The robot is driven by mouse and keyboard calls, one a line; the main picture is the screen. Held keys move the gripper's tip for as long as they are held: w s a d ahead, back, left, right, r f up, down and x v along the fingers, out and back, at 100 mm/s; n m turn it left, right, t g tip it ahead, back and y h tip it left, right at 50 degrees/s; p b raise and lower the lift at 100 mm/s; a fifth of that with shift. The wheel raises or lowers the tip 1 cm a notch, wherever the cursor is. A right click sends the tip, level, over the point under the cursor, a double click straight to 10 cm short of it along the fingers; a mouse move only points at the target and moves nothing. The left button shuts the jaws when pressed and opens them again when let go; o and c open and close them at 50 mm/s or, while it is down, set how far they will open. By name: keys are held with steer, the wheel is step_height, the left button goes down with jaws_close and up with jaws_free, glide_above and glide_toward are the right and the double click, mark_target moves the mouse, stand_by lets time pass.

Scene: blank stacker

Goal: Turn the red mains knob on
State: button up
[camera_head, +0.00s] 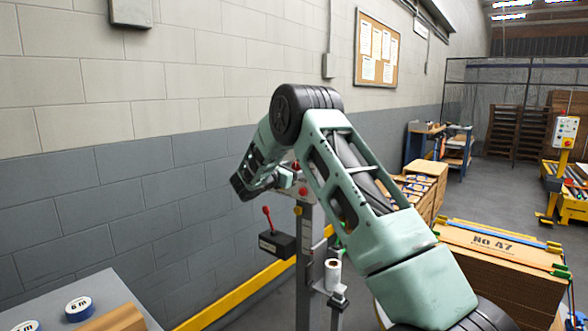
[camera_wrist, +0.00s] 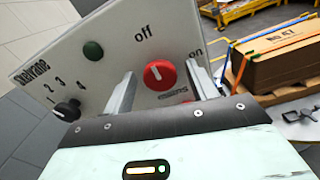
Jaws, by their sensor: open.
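The red mains knob (camera_wrist: 159,75) is on a pale control panel (camera_wrist: 115,60) in the wrist view. Its white pointer line leans up and to the left, towards the printed "off"; "on" is printed to its right. My gripper (camera_wrist: 162,82) is open in front of the panel, with one finger to the left of the knob and the other to its right. I cannot tell whether either finger touches it.
A green button (camera_wrist: 93,50) and a black selector knob (camera_wrist: 67,110) sit left of the red knob. A red-knobbed lever on a dark box (camera_head: 277,244) stands below my gripper. A strapped carton stack (camera_head: 495,262) is at the right, and a block wall (camera_head: 110,150) lies behind.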

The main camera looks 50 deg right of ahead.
steer(key=c, duration=1)
steer(key=shift+f+b, duration=0.1)
steer(key=shift+b, duration=0.4)
steer(key=shift+f+m+b, duration=0.15)
steer(key=shift+m+b, duration=0.45)
steer(key=shift+b, duration=0.4)
steer(key=m+b, duration=1.6)
steer(key=b, duration=1)
steer(key=shift+m, duration=0.3)
steer(key=shift+r, duration=0.2)
